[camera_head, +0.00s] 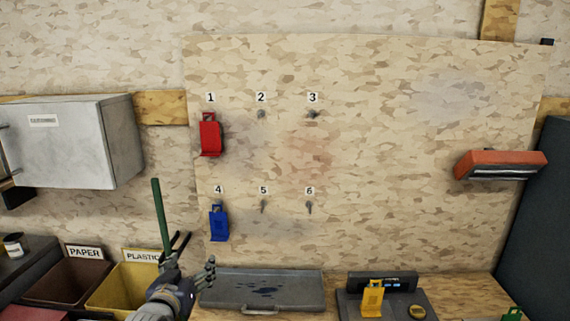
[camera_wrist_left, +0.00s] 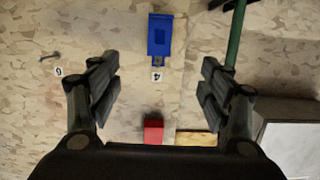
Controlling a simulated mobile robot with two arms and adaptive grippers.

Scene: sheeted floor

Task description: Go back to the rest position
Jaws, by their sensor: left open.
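My left gripper (camera_head: 192,262) is open and empty, low in front of the board at the left, below the blue tag. It also shows in the left wrist view (camera_wrist_left: 158,85), with its two fingers spread wide. The blue tag (camera_head: 219,223) hangs at number 4 on the board; in the wrist view (camera_wrist_left: 160,36) it appears beyond the fingertips, apart from them. The red tag (camera_head: 211,135) hangs at number 1 and is partly hidden in the wrist view (camera_wrist_left: 153,130). My right gripper is not in view.
Hooks 2, 3, 5 and 6 on the board (camera_head: 400,150) are empty. A metal tray (camera_head: 301,290) and a yellow tag (camera_head: 372,298) on a dark device stand below. Paper (camera_head: 40,288) and plastic (camera_head: 108,290) bins are at left. A green pole (camera_head: 161,215) rises beside my gripper.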

